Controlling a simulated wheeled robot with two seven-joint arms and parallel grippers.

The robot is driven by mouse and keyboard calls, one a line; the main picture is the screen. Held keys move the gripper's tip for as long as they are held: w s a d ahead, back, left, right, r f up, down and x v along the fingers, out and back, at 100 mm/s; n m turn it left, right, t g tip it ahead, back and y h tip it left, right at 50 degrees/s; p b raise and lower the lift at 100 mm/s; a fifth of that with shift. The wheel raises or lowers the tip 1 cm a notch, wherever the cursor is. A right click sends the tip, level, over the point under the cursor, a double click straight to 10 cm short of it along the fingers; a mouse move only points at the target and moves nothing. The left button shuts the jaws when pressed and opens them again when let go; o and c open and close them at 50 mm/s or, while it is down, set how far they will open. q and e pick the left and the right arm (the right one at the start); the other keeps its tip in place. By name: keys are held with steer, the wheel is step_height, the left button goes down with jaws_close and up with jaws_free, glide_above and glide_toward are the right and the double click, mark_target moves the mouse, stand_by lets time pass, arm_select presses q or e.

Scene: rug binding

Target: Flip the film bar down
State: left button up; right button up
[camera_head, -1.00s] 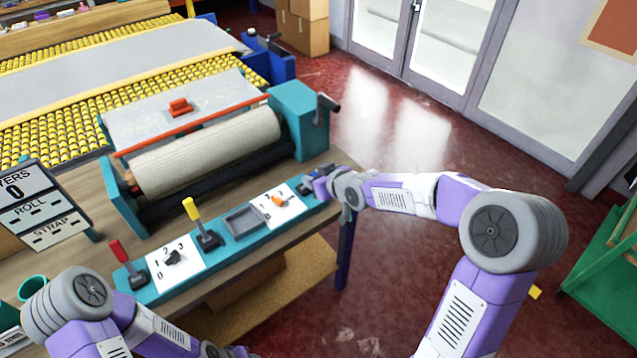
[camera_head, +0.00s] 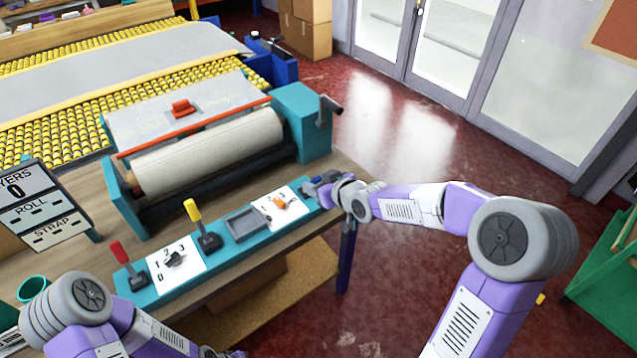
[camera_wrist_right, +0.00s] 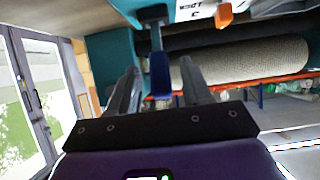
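The film bar, as far as I can tell, is the orange-red bar (camera_head: 195,127) running across the cream roll (camera_head: 207,152) between the teal end frames. It also shows in the right wrist view, behind the gripper (camera_wrist_right: 228,89). A blue-handled lever (camera_wrist_right: 160,75) stands at the right end of the teal control panel. My right gripper (camera_head: 322,185) is at that end of the panel. In the right wrist view its two fingers (camera_wrist_right: 160,88) are apart, with the blue handle between them; contact is unclear. My left arm is at the bottom left; its gripper is outside the view.
The teal panel holds a red lever (camera_head: 120,254), a yellow lever (camera_head: 194,213), a black dial (camera_head: 174,259), a grey tray (camera_head: 248,228) and an orange knob (camera_head: 281,203). A sign (camera_head: 30,205) stands at left.

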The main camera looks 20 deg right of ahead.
mark_target(319, 182)
steer(key=shift+r, duration=0.1)
steer(key=p+v, duration=0.4)
steer(key=v, duration=0.2)
steer(key=shift+w+r, duration=0.1)
steer(key=shift+s+d+r+p, duration=0.1)
steer(key=shift+s+p, duration=0.15)
steer(key=shift+s, duration=0.15)
steer(key=shift+s+d+r+p, duration=0.1)
steer(key=shift+s+p, duration=0.1)
steer(key=shift+s, duration=0.15)
steer(key=s+a+f+m+g+y, duration=0.1)
steer(key=s+a+f+m+g, duration=0.2)
steer(key=f, duration=0.7)
steer(key=s+a+f+m+g, duration=0.1)
steer(key=s+a+f+g, duration=0.3)
steer(key=f, duration=0.6)
steer(key=s+a+f+m+g, duration=0.2)
steer(key=s+a+f+g, duration=0.2)
steer(key=s+f, duration=0.8)
steer(key=s+a, duration=0.1)
steer(key=s, duration=0.2)
steer(key=shift+s+a, duration=0.25)
